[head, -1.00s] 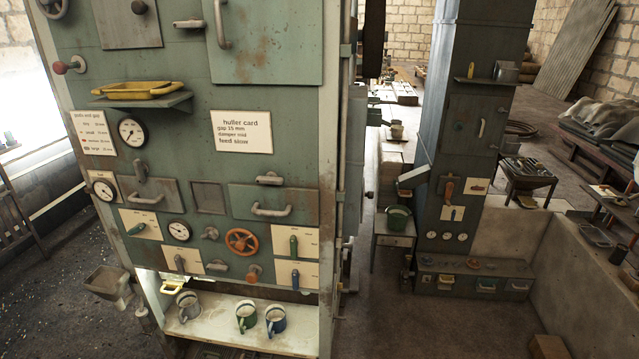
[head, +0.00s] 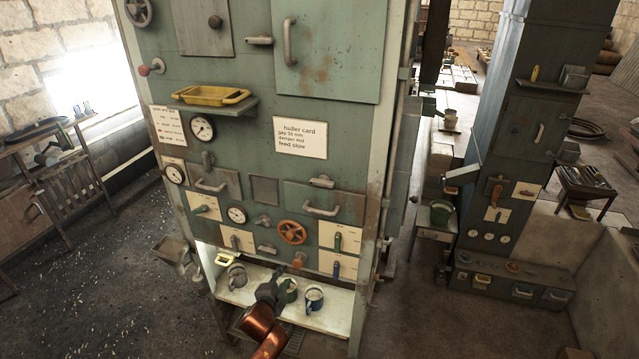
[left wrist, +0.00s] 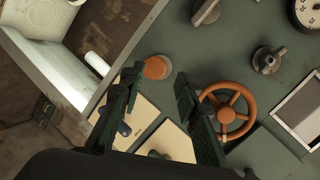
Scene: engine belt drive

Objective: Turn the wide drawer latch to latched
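The wide drawer (head: 345,203) is in the right half of the green machine front, with a grey pull handle (head: 320,210). Its latch, a short grey lever (head: 322,182), sits at the drawer's top edge and lies nearly level. My left gripper (head: 275,280) is low in front of the machine, below and to the left of the drawer, apart from the latch. In the left wrist view its two dark fingers (left wrist: 159,82) are spread and empty, with an orange knob (left wrist: 157,67) beyond the gap. My right gripper is not in view.
Close by are an orange handwheel (head: 292,232), also in the left wrist view (left wrist: 226,112), and levers on cream plates. A shelf (head: 325,318) with mugs is below. A yellow tray (head: 210,96) sits on a bracket above. Open floor lies left of the machine.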

